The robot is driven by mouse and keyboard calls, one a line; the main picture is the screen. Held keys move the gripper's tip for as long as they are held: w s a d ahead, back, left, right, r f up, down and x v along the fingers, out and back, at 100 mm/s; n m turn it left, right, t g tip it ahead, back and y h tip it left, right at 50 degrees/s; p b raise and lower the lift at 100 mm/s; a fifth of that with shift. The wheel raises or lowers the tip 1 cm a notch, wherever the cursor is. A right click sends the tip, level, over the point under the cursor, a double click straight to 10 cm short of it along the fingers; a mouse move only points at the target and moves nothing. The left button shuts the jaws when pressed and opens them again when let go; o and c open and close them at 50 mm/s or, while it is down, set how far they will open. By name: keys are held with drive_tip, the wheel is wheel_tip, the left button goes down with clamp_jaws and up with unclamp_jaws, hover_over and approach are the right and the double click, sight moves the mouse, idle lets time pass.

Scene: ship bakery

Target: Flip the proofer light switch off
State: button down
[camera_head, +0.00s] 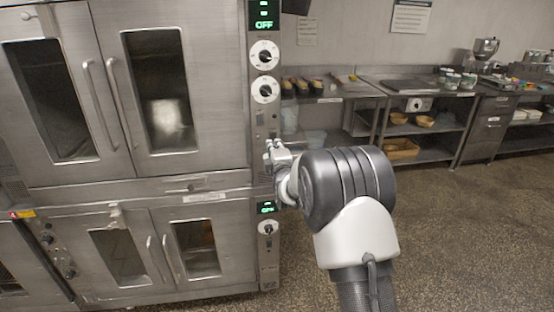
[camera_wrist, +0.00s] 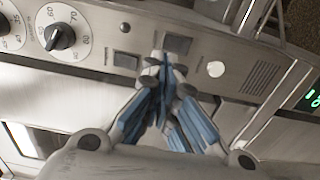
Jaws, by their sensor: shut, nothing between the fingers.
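My gripper (camera_head: 272,150) is in front of the narrow control panel (camera_head: 258,115) on the right side of the double-door steel oven or proofer. In the wrist view my gripper (camera_wrist: 163,62) is shut and empty, its blue-padded fingers together. The fingertips are close to the panel, between a dark rocker switch (camera_wrist: 178,44) and a second rocker switch (camera_wrist: 126,60). I cannot tell whether they touch the panel, which switch is the light switch, or how either switch is set.
Two dials (camera_head: 264,55) sit above the switches, below a green display reading OFF (camera_head: 264,24). A lower unit has its own green display (camera_head: 267,207) and dial (camera_head: 268,229). Steel shelving (camera_head: 345,98) stands behind at the right. The floor (camera_head: 470,230) at right is clear.

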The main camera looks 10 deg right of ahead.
drive_tip(key=s+p, duration=0.1)
drive_tip(key=s, duration=0.5)
drive_tip(key=shift+s+d+r, duration=0.25)
drive_tip(key=shift+s+r, duration=0.05)
drive_tip(key=s+r+m+g, duration=0.3)
drive_tip(key=s+m, duration=0.2)
drive_tip(key=s, duration=0.5)
drive_tip(key=s+r+m+g, duration=0.3)
drive_tip(key=s+m+g, duration=0.1)
drive_tip(key=s, duration=0.5)
drive_tip(key=s+f+m+g, duration=0.2)
drive_tip(key=s+m+g, duration=0.1)
drive_tip(key=s, duration=1.1)
drive_tip(key=s+f+m+g, duration=0.3)
drive_tip(key=s+m, duration=0.3)
drive_tip(key=s, duration=0.9)
drive_tip(key=shift+s, duration=0.25)
